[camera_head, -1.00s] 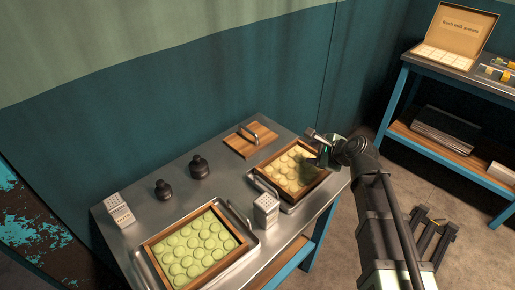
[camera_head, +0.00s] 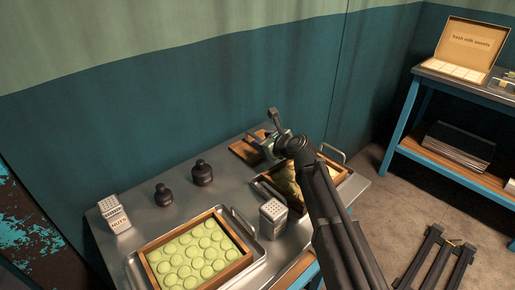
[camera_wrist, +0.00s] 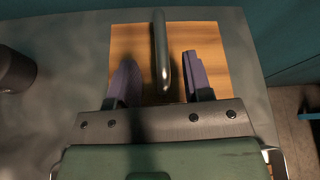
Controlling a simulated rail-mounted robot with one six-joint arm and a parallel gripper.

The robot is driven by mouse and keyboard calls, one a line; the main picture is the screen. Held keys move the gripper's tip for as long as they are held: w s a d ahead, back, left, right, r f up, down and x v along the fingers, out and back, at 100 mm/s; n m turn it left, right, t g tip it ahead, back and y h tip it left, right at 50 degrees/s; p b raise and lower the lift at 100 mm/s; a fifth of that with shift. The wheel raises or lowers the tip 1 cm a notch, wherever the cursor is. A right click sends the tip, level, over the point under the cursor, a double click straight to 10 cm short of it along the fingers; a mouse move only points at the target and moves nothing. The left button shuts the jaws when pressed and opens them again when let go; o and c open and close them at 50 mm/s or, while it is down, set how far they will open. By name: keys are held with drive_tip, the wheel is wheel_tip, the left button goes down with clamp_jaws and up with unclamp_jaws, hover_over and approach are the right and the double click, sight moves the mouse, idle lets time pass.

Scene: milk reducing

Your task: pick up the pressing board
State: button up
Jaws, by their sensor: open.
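The pressing board is a flat square wooden board (camera_wrist: 210,38) with a dark metal bar handle (camera_wrist: 160,48) on top. It lies at the back of the metal table. In the head view the board (camera_head: 243,151) is partly hidden by my gripper. My gripper (camera_wrist: 160,75) is open above the board, and its two purple fingers stand on either side of the handle in the wrist view. I cannot tell how far above the board the fingertips are. In the head view my gripper (camera_head: 268,147) reaches over the board from the right.
A wooden-framed tray of green rounds (camera_head: 240,256) is at the front. A second tray (camera_head: 262,183) is partly behind my arm. A nuts shaker (camera_head: 115,214), a metal shaker (camera_head: 273,219) and two dark bottles (camera_head: 202,173) stand on the table (camera_head: 225,195). A shelf unit (camera_head: 455,170) is right.

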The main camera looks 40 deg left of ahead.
sight(260, 139)
drive_tip(key=b+x, duration=0.1)
drive_tip(key=x, duration=0.2)
drive_tip(key=shift+w+a+f, duration=0.15)
drive_tip(key=shift+a+f, duration=0.05)
drive_tip(key=shift+a, duration=0.15)
drive_tip(key=shift+d, duration=0.1)
drive_tip(key=shift+r, duration=0.1)
drive_tip(key=shift+c, duration=0.4)
clamp_jaws()
drive_tip(key=shift+r, duration=0.1)
